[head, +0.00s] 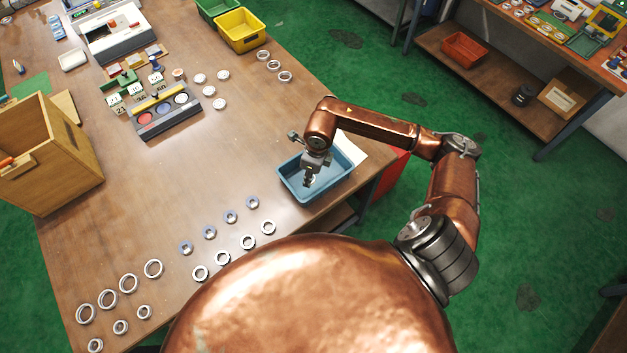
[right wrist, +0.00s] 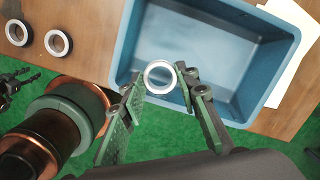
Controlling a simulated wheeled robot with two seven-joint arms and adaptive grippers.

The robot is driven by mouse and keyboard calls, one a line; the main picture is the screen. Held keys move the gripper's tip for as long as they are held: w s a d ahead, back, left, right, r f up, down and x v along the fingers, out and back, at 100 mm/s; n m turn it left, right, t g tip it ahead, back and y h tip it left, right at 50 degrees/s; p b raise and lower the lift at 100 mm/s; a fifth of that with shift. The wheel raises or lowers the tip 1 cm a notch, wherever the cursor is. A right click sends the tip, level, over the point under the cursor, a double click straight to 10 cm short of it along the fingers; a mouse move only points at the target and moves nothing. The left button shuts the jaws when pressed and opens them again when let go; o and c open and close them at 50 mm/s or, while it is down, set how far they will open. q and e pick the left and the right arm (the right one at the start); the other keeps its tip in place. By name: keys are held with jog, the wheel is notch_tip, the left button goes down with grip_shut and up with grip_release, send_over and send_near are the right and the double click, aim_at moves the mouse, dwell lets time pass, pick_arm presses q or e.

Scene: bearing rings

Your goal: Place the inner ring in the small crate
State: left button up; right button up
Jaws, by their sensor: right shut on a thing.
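The small blue crate (head: 303,196) stands at the table's right edge in the head view. In the right wrist view the same crate (right wrist: 225,60) fills the upper middle. My right gripper (head: 308,184) points down over the crate in the head view. In the right wrist view its fingertips (right wrist: 158,80) are shut on a pale metal ring (right wrist: 147,77), the inner ring, near the crate's left wall. The ring's height above the crate floor cannot be told. In the head view the ring is too small to make out.
Several rings lie in rows near the table's front edge, with large rings (head: 128,293) at left and smaller ones (head: 120,334) beside them. A white sheet (head: 350,148) lies behind the crate. A wooden box (head: 60,165) stands at far left.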

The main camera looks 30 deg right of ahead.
aim_at(309, 191)
notch_tip(309, 191, down, 8)
jog(key=shift+f, duration=0.2)
dwell(0.3)
jog(key=shift+f, duration=0.2)
jog(key=o, duration=0.9)
jog(key=shift+r, duration=0.1)
jog(key=r, duration=0.8)
jog(key=s+d+r, duration=0.1)
jog(key=r, duration=0.3)
jog(key=shift+r, duration=0.1)
jog(key=shift+a, duration=0.1)
